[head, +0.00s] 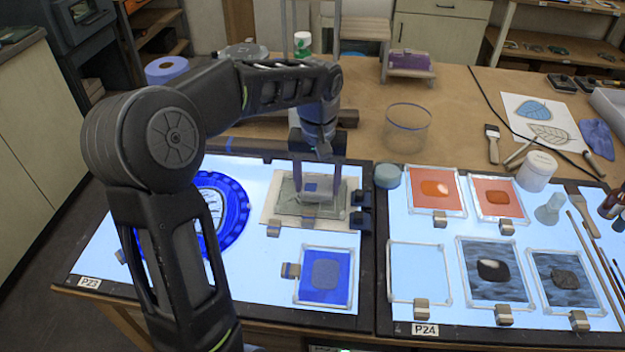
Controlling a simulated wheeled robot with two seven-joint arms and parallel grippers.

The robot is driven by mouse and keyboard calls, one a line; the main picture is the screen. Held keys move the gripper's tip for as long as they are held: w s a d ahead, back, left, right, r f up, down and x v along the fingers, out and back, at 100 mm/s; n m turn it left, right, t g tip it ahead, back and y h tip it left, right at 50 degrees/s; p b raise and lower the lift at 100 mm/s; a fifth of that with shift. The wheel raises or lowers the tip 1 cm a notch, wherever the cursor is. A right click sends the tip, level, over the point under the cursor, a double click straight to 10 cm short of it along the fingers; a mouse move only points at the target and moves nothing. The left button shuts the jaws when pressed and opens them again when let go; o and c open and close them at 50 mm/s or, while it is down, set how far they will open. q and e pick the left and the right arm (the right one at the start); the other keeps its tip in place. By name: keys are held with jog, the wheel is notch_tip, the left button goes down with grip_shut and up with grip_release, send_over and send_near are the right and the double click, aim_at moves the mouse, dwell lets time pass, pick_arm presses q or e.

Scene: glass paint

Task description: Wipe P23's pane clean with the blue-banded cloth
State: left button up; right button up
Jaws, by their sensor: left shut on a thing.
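My left gripper (317,197) reaches down over the lit panel labelled P23 (89,282). It is shut on a grey-green cloth with a blue patch (312,187) showing between the fingers. The cloth is low over a pale, framed pane (268,213) at the panel's upper right and hides most of it. I cannot tell how firmly the cloth touches the glass, or what marks lie under it. My right gripper is out of view.
A round blue glass piece (236,207) lies left of the pane, partly behind my arm. A blue framed pane (325,289) lies below it. Panel P24 (425,329) on the right holds several panes. A clear jar (408,127) stands behind.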

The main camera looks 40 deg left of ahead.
pick_arm(q)
jog(key=shift+w+d, duration=0.15)
jog(key=shift+d, duration=0.6)
jog(key=shift+f, duration=0.1)
jog(key=shift+s+a, duration=0.35)
jog(key=shift+a, duration=0.2)
jog(key=shift+s+a, duration=0.3)
jog(key=shift+a, duration=0.25)
jog(key=shift+s+a, duration=0.3)
jog(key=shift+a, duration=0.3)
jog(key=shift+s+a, duration=0.25)
jog(key=shift+a, duration=0.35)
jog(key=shift+r, duration=0.3)
